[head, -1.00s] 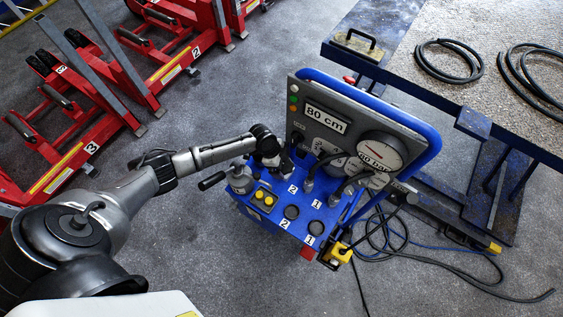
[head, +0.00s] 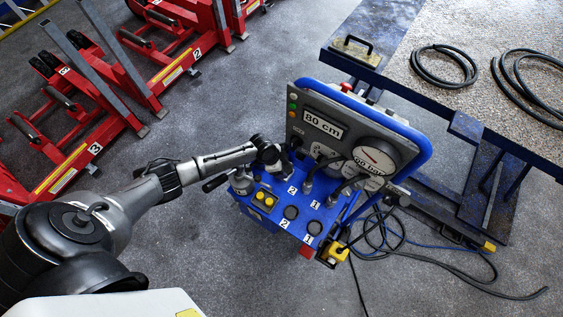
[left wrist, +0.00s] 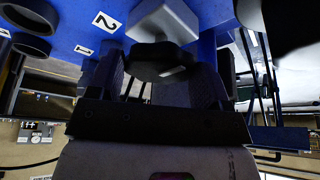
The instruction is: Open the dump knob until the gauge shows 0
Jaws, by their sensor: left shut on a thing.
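The blue hydraulic console (head: 268,221) stands in the middle of the head view. Its round white gauge (head: 376,157) has a red needle; the bar label below it is partly covered and its first digit is unclear. My left gripper (head: 280,167) is at the back left of the console's deck, low in front of the grey panel. In the left wrist view it (left wrist: 165,88) is shut on the black dump knob (left wrist: 158,62), which sits on a grey block. The knob is hidden behind the gripper in the head view. My right gripper is not in view.
The panel display (head: 323,123) reads 80 cm. Levers and yellow buttons (head: 264,198) stand close beside my left arm. Red trolley jacks (head: 90,145) are at the left. A blue table (head: 465,125) with coiled hoses is at the right. Hoses lie on the floor.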

